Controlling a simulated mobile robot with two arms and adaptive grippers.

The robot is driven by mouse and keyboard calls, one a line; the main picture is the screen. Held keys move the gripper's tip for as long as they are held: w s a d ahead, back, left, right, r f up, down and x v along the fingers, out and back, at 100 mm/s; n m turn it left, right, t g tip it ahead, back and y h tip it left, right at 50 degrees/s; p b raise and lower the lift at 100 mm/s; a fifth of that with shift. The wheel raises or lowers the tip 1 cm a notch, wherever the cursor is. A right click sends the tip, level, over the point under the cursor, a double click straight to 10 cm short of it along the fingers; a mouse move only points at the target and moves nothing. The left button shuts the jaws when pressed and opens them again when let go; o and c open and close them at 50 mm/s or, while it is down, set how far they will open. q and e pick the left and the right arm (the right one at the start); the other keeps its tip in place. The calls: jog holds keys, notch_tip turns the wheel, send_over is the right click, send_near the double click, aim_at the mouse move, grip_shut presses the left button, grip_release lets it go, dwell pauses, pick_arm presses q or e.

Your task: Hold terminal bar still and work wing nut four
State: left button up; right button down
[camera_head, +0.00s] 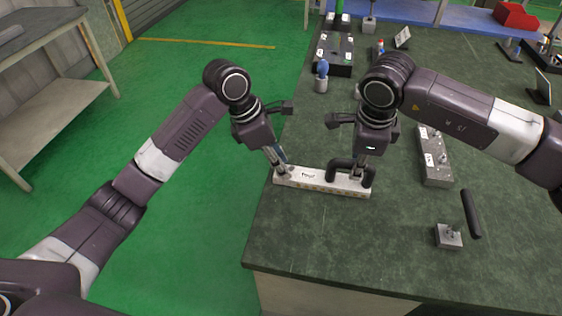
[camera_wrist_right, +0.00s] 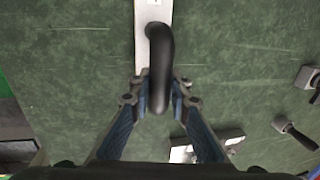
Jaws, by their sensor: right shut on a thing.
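A pale, narrow terminal bar (camera_head: 322,182) with a small printed label lies on the green worktop near its left edge. A black U-shaped handle-like part (camera_head: 345,163) stands at its right end and also shows in the right wrist view (camera_wrist_right: 160,50). My right gripper (camera_head: 362,178) is shut on this black part; in the wrist view its blue fingers (camera_wrist_right: 158,100) sit on either side of it. My left gripper (camera_head: 280,165) points down at the bar's left end; its fingertips are too small to judge. I cannot make out wing nut four.
A grey block with labels (camera_head: 436,160) stands to the right. Nearer is a small metal block (camera_head: 448,236) with a black-handled piece (camera_head: 471,214) beside it. A blue-topped part (camera_head: 322,75) and a dark labelled box (camera_head: 334,54) stand farther back.

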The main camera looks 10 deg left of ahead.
pick_arm(q)
jog(key=shift+c, duration=0.2)
grip_shut()
